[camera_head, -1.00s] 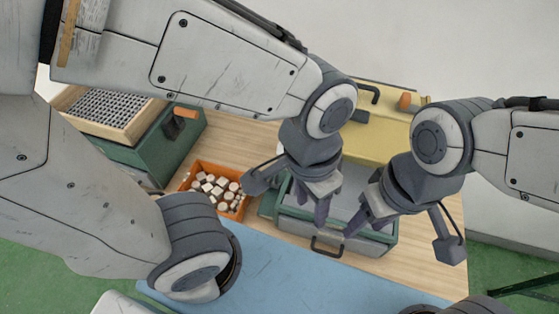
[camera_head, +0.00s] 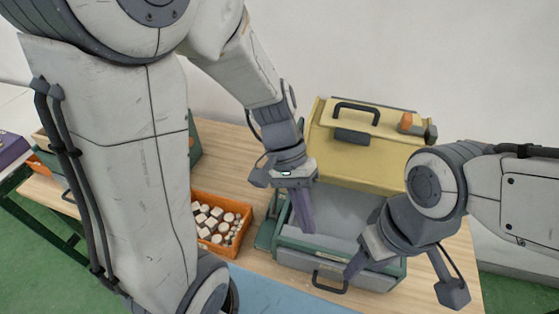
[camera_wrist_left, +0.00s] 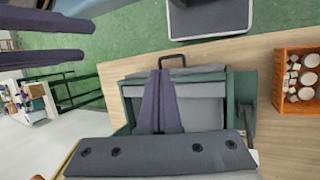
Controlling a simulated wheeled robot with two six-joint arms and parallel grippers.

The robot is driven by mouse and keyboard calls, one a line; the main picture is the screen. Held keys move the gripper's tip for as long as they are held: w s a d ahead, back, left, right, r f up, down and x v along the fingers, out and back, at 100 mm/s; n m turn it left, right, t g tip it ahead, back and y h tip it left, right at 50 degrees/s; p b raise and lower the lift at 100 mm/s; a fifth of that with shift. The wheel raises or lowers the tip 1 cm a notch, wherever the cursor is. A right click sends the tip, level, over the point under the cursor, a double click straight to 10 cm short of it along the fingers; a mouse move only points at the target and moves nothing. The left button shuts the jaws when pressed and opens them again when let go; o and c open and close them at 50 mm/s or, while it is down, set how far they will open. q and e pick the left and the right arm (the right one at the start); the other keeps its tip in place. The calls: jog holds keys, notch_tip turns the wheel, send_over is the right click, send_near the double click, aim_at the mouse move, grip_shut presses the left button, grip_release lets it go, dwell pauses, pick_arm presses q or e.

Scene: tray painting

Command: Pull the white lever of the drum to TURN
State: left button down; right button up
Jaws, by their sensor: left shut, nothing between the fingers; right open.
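I cannot make out a white lever or TURN marking, nor tell for certain which part is the drum. My left gripper (camera_head: 306,230) is shut and empty, pointing down over the box; its fingers show in the left wrist view (camera_wrist_left: 160,74). My right gripper (camera_head: 356,266) is open by the box's front right.
An orange crate (camera_head: 236,246) of pale blocks and discs stands left of the box; it also shows in the left wrist view (camera_wrist_left: 300,106). A blue mat (camera_head: 285,301) lies in front. Bare wooden table (camera_head: 222,146) shows behind the crate. My left arm hides much of the left side.

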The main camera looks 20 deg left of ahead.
pick_arm(q)
jog(key=w+a+f+n+t+h+b, duration=0.2)
jog(key=w+a+f+n+h, duration=0.25)
jog(key=w, duration=0.25)
jog(key=n+t+h+b, duration=0.3)
jog(key=n+t, duration=0.2)
jog(key=t, duration=0.1)
send_over(276, 193)
jog(key=s+a, duration=0.2)
jog(key=a, duration=0.1)
notch_tip(276, 193, down, 5)
jog(key=w+a+f+n+t+y, duration=0.1)
jog(key=w+a+n+t, duration=0.2)
jog(key=a+t, duration=0.2)
jog(key=a, duration=0.2)
jog(key=shift+a+b, duration=0.3)
jog(key=shift+a, duration=0.1)
jog(key=shift+w+f, duration=0.1)
jog(key=shift+w, duration=0.05)
jog(key=w+d+p, duration=0.2)
jog(key=d+p, duration=0.2)
jog(key=d, duration=0.3)
jog(key=shift+w+d+f, duration=0.2)
jog(key=shift+d+f, duration=0.15)
jog(key=shift+f, duration=0.1)
